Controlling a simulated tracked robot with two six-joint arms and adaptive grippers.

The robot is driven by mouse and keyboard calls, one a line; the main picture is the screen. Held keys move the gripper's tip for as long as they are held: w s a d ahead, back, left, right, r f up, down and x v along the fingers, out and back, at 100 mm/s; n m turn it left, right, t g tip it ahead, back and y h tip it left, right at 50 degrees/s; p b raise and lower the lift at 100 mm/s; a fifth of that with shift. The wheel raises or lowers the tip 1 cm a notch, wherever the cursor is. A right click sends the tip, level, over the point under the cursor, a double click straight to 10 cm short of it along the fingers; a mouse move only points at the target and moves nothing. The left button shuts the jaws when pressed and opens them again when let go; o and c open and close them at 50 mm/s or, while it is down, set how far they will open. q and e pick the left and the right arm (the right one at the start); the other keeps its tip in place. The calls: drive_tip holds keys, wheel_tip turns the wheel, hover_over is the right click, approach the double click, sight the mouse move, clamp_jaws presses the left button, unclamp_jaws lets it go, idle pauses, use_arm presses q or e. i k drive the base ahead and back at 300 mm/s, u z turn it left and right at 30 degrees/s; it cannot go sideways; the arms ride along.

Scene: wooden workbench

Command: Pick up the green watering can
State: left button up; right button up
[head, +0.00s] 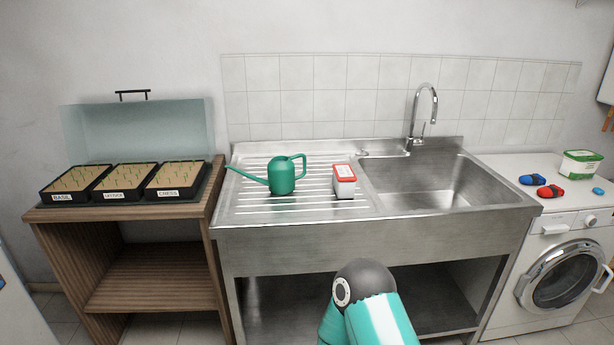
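The green watering can (282,175) stands upright on the ribbed drainboard of the steel sink. Its spout points left and its handle is on the right. Part of one of my arms shows at the bottom centre, in front of the sink unit and below the can. No gripper fingers show in the head view, and nothing touches the can.
A white box with a red lid (344,181) stands just right of the can. The sink basin (428,182) and tap (424,115) are further right. Seed trays (125,181) with an open clear cover (140,130) sit on a wooden bench (128,215) at left. A washing machine (560,270) stands right.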

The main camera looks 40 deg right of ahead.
sight(281, 179)
drive_tip(key=z, duration=0.3)
drive_tip(key=i, duration=0.85)
drive_tip(key=z, duration=0.1)
